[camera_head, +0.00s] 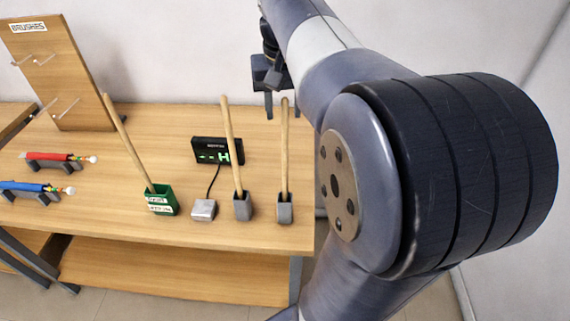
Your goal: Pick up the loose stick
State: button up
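Three pale wooden sticks stand on the table. One stick (131,143) leans to the left out of a small green labelled box (164,203). A second stick (231,143) stands nearly upright in a grey block holder (242,208). A third stick (284,150) stands upright in another grey block holder (285,213) at the right. I cannot tell for certain which is the loose one, though the stick in the green box tilts most. My gripper (277,103) points down beside the top of the right stick. Its fingers are small and partly hidden, so their opening is unclear.
A black display with green characters (217,151) is wired to a small grey box (204,210). A "BRUSHES" board with pegs (55,70) stands at the back left. A red tool (54,158) and a blue tool (27,187) lie on cradles. My arm covers the right side.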

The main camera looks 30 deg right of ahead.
aim_at(285, 118)
jog(key=f, duration=0.3)
jog(key=shift+w+d+f, duration=0.15)
jog(key=shift+d+f, duration=0.1)
grip_shut()
